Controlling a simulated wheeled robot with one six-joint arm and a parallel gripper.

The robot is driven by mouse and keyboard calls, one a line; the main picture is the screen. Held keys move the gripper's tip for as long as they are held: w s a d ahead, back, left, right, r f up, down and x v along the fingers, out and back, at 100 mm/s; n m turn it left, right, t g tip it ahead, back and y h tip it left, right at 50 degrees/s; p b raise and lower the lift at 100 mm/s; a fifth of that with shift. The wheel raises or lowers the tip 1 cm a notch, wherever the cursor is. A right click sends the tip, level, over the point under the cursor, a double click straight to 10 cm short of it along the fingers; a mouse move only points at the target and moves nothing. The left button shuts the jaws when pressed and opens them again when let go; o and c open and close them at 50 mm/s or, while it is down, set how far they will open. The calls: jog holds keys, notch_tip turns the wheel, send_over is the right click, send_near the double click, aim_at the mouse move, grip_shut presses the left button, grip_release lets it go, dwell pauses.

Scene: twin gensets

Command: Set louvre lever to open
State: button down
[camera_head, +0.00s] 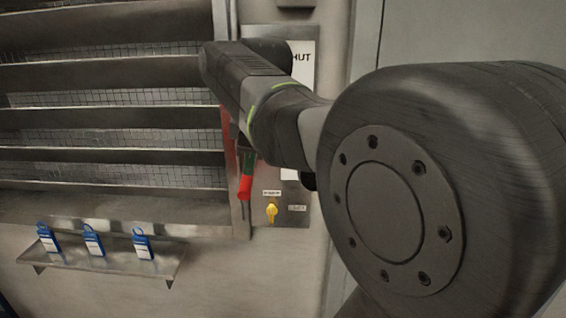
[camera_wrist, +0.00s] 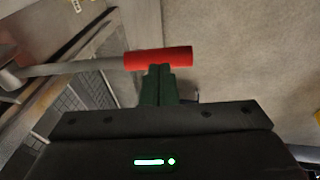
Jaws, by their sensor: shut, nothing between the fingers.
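The louvre lever has a red grip (camera_head: 245,187), hanging low beside the louvre slats in the head view. In the wrist view the red grip (camera_wrist: 158,58) lies across the picture on a grey rod (camera_wrist: 75,68) running left. My gripper (camera_wrist: 159,72) is shut, with its dark green fingers together and nothing between them. Its tips are at the red grip, overlapping its lower edge in the wrist view; I cannot tell whether they touch. My arm hides most of the lever and its plate in the head view.
Louvre slats (camera_head: 100,118) fill the left. A panel right of them shows a partly hidden label (camera_head: 301,62) reading "HUT" and a yellow knob (camera_head: 271,212). A small shelf (camera_head: 105,262) below holds several blue tags (camera_head: 93,241). A grey wall edge stands right.

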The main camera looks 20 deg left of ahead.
jog(key=shift+w+a+f, duration=0.15)
jog(key=shift+f, duration=0.55)
jog(key=shift+f, duration=0.15)
jog(key=shift+f+b, duration=0.55)
jog(key=shift+b, duration=0.35)
jog(key=w+f+t+y+b, duration=0.1)
jog(key=w+f+t+b, duration=0.1)
jog(key=f+b, duration=0.4)
jog(key=w+a+f+t+y+b, duration=0.1)
jog(key=w+f+t+b, duration=0.2)
jog(key=b, duration=1.2)
notch_tip(320, 180, down, 4)
jog(key=shift+w+a+f+n+t, duration=0.2)
jog(key=shift+n+t, duration=0.2)
jog(key=shift+t, duration=0.7)
jog(key=shift+f, duration=0.1)
jog(key=shift+d, duration=0.1)
